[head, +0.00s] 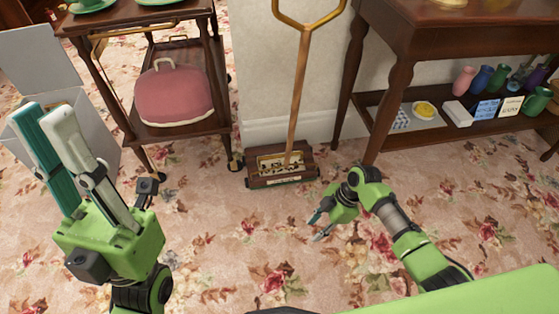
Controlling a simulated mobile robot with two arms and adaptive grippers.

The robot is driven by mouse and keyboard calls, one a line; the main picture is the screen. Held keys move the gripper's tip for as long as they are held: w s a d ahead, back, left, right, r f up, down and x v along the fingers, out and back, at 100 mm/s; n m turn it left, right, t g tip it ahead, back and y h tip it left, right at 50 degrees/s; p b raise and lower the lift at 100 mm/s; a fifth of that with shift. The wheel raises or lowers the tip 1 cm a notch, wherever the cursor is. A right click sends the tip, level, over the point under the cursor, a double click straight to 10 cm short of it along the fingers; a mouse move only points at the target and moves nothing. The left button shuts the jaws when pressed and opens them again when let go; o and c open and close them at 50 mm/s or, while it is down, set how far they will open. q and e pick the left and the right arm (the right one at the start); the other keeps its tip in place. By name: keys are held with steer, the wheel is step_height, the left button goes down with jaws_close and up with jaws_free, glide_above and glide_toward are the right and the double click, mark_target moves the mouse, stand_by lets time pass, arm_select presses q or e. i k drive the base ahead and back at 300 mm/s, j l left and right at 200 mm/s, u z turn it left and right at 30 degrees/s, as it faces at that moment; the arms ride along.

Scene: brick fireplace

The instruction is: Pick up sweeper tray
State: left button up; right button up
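A carpet sweeper stands on the floor against the wall, its long wooden handle (299,95) upright and ending in a forked yellow grip near the top edge. At its foot is a brown box-like sweeper tray (283,181), open on top with small dark bits inside. My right gripper (318,226) is low over the carpet, to the right of and nearer than the tray, apart from it. Its fingertips are spread and empty. My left gripper (42,112) is raised at the left, fingers pointing up, apart at the tips, with nothing seen between them.
A dark wooden table (420,40) with a loaded lower shelf stands to the right. A light grey bin (45,62) is at the left. Floral carpet in front is clear.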

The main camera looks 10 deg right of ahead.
mark_target(281, 162)
steer(key=i, duration=1.35)
